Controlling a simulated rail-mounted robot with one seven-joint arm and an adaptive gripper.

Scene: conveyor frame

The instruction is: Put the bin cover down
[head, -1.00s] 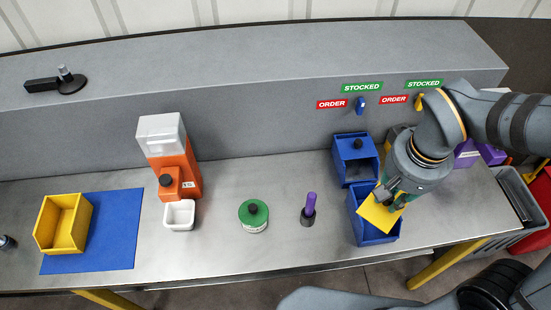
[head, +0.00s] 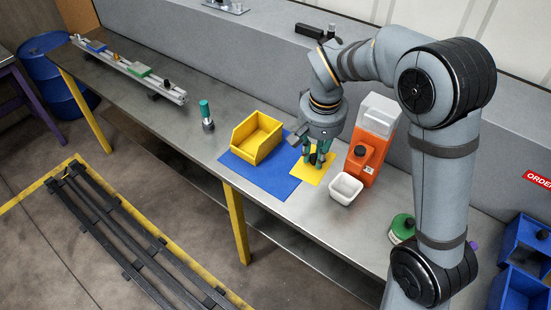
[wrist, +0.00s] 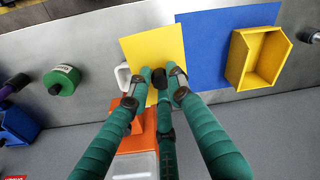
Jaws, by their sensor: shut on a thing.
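The bin cover is a flat yellow plate (head: 309,173), and it also shows in the wrist view (wrist: 152,48). In the head view the plate overlaps the right edge of a blue mat (head: 274,180). I cannot tell whether it touches the table or hovers just over it. An open yellow bin (head: 256,138) sits on the mat, to the left of the plate; it is apart from the plate in the wrist view (wrist: 256,58).
A white cup (head: 345,188) and an orange dispenser (head: 366,150) stand close to the plate's right. A teal-handled tool (head: 206,115) stands left of the mat. A green round container (head: 401,228) and blue bins (head: 519,290) are farther right.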

